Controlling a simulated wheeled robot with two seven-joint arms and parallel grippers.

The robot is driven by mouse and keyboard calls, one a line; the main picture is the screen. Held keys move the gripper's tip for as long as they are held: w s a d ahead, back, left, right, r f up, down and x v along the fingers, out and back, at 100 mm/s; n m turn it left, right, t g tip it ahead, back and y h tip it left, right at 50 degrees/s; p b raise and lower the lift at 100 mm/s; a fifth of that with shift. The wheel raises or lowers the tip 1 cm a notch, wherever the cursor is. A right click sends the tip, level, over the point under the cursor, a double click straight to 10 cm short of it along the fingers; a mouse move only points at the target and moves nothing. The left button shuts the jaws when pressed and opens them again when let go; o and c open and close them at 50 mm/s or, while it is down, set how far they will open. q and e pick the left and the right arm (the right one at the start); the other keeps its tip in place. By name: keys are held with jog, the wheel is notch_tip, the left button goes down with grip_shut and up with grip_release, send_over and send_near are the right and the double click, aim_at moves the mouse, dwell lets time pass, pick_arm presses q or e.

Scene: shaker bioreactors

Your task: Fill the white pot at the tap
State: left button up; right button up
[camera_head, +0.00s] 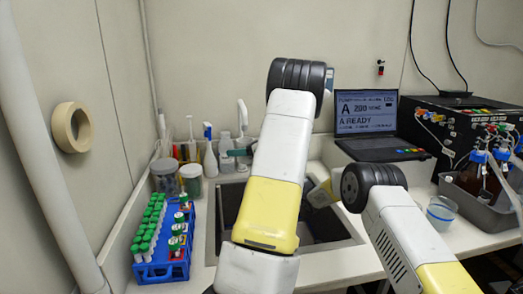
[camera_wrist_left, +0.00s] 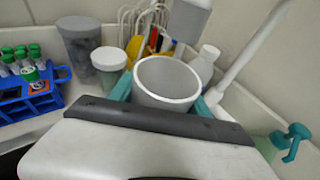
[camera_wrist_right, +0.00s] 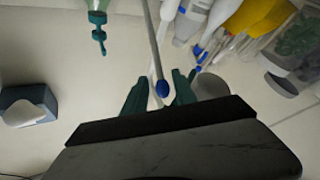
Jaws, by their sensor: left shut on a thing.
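The white pot (camera_wrist_left: 168,80) is in the left wrist view, its round mouth facing the camera and its inside looking empty. My left gripper (camera_wrist_left: 163,97) is shut on it, with teal fingers on both sides. The tap (camera_head: 242,113) seems to be the white curved piece behind the sink, partly hidden.
The dark sink (camera_head: 228,205) lies under my arms. A blue rack (camera_head: 165,266) of green-capped tubes and two jars (camera_head: 190,180) stand left of it. Bottles crowd the back. A laptop (camera_head: 368,112), a small cup (camera_head: 441,212) and a grey tray (camera_head: 480,207) stand right.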

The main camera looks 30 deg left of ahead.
jog(key=shift+x, duration=2.45)
grip_shut()
